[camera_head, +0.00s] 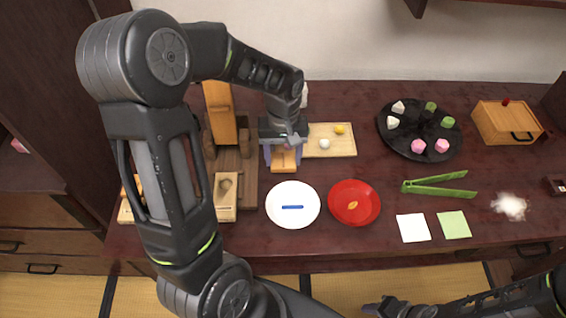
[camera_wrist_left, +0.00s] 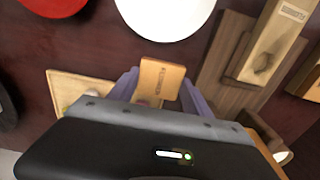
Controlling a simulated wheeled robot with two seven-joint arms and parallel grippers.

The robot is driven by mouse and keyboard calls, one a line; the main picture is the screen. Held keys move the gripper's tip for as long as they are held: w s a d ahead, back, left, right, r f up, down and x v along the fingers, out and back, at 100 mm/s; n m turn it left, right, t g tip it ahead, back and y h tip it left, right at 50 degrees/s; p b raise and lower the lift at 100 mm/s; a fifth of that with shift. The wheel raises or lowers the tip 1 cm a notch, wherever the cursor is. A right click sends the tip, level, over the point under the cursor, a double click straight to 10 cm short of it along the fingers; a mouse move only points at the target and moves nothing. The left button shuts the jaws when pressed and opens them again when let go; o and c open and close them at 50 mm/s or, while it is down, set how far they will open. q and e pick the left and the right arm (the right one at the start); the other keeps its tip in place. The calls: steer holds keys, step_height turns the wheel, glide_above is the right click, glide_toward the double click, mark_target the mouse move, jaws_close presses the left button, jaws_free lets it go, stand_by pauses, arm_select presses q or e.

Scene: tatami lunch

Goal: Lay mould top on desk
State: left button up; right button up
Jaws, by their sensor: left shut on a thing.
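My left gripper (camera_head: 283,160) is above the dark desk (camera_head: 330,240), behind the white plate (camera_head: 281,216). Its purple fingers are shut on a small light-wood piece, which looks like the mould top (camera_head: 284,167). The piece also shows between the fingers in the left wrist view (camera_wrist_left: 160,78). Whether it touches the desk I cannot tell. A wooden mould block with a carved hollow (camera_head: 225,203) lies to the left, on a dark wooden stand (camera_head: 247,180); it also shows in the left wrist view (camera_wrist_left: 265,55). My right gripper (camera_head: 385,306) is low at the front; its fingers are unclear.
A wooden tray (camera_head: 347,149) with a white and a yellow ball is just right of the left gripper. A red bowl (camera_head: 370,192), green tongs (camera_head: 438,184) and a black round tray (camera_head: 397,145) stand further right. Bare desk lies between plate and wooden tray.

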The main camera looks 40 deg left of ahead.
mark_target(283, 160)
arm_select(q)
steer(key=shift+f, duration=1.55)
steer(key=shift+f, duration=0.2)
steer(key=o, duration=1.3)
steer(key=shift+o, duration=0.2)
steer(key=shift+r, duration=0.1)
step_height(283, 160, up, 12)
steer(key=shift+r, duration=0.15)
